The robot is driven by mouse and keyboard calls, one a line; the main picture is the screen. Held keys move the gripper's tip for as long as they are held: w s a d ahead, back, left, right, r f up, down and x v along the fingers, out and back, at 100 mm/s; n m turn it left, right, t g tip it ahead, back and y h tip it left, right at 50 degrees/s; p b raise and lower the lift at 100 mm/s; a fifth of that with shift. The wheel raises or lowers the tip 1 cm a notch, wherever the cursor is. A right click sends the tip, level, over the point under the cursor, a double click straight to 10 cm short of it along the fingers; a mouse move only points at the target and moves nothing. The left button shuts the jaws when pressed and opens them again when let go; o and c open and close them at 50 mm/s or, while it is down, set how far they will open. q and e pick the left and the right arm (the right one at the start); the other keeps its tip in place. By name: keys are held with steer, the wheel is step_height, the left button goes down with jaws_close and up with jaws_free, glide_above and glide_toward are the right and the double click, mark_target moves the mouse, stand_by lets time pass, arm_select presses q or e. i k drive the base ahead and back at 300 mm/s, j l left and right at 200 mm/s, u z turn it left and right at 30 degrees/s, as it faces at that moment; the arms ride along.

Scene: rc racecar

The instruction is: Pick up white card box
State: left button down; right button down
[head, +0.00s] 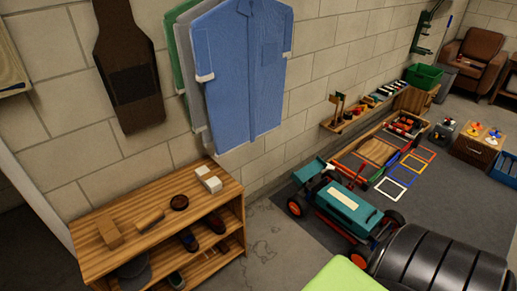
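A small white box (211,184) sits on top of the wooden shelf unit (165,246), near its back right corner. A second small white block-like piece (202,171) is right behind it, touching or very close; I cannot tell whether the two are one object. Neither of my grippers shows in the head view, so I see nothing holding the box.
A wooden block (109,231), a brush-like item (150,220) and a dark round item (179,202) share the shelf top. Shoes stand inside the unit. Coats (243,75) hang above.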

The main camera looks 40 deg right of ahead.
mark_target(206, 177)
steer(key=z, duration=0.9)
steer(key=i+l, duration=0.45)
steer(key=l+z, duration=0.05)
steer(key=l, duration=0.05)
